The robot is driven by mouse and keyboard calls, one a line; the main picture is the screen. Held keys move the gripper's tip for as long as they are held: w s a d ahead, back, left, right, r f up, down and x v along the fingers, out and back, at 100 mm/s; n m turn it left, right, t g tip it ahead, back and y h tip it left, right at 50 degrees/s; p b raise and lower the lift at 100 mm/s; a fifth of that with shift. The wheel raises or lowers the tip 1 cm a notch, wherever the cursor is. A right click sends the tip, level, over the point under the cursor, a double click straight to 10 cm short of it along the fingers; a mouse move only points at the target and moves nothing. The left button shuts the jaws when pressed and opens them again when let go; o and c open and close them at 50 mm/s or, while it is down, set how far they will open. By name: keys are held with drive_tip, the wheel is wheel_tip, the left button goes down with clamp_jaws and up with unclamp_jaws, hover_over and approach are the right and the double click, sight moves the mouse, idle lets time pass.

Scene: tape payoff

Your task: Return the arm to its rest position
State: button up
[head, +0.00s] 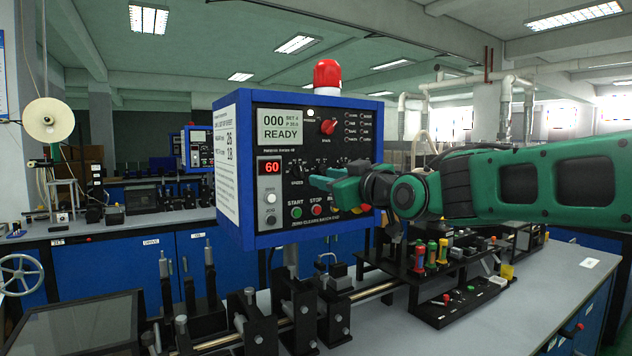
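My green arm reaches in from the right edge of the head view. My gripper (322,178) is in front of the blue control box, at about the middle height of its panel. The fingers look green and slim, seen nearly side-on; I cannot tell whether they are apart or together, and no held thing shows. The control box (300,150) has a screen reading "000 READY" and a red display reading "60". Its green START button (296,212) and red STOP button (317,210) lie just below the fingers. My arm hides the panel's lower right part.
A red beacon (327,74) tops the box. A metal shaft with black clamp blocks (252,318) runs along the grey bench below. A black tool rack (425,272) with coloured-handled tools stands under my arm. The bench top (545,275) is mostly clear at the right.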

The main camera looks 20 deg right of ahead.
drive_tip(key=shift+s+d, duration=0.1)
drive_tip(key=shift+s, duration=0.3)
drive_tip(key=s+d+f+m+g+h, duration=0.2)
drive_tip(key=s+d+f+m+g, duration=0.3)
drive_tip(key=f, duration=0.6)
drive_tip(key=s+d+f+m+g+h, duration=0.1)
drive_tip(key=s+d+f+g+h, duration=0.15)
drive_tip(key=s+d+f, duration=0.7)
drive_tip(key=s+f+m+g, duration=0.3)
drive_tip(key=s+f+g, duration=0.2)
drive_tip(key=s, duration=0.6)
drive_tip(key=s+f+m+g, duration=0.2)
drive_tip(key=s+f+g, duration=0.3)
drive_tip(key=s+f, duration=0.5)
drive_tip(key=shift+s+m+y, duration=0.4)
drive_tip(key=shift+s+y, duration=0.05)
drive_tip(key=shift+s, duration=0.05)
drive_tip(key=shift+d, duration=0.1)
